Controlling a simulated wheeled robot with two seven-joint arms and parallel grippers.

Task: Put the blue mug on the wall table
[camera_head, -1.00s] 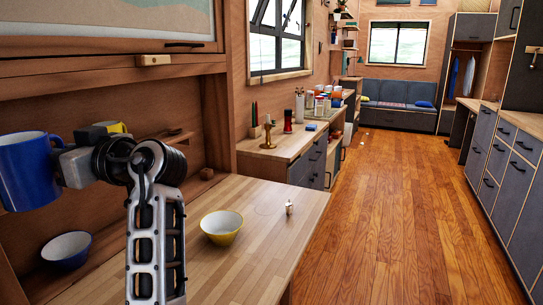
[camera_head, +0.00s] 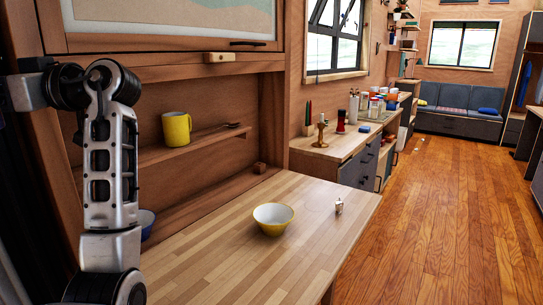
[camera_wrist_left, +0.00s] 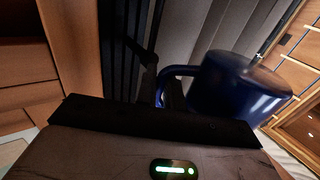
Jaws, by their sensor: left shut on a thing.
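The blue mug (camera_wrist_left: 235,88) shows in the left wrist view, gripped near its handle. My left gripper (camera_wrist_left: 172,92) is shut on the mug's handle side. The wooden wall table (camera_head: 225,240) juts out from the wall cabinet, right of my left arm. My right gripper is in neither view.
A white and yellow bowl (camera_head: 273,219) and a small pale object (camera_head: 338,206) stand on the table. A yellow mug (camera_head: 177,128) sits on the shelf (camera_head: 205,142) above. The table's middle front is bare.

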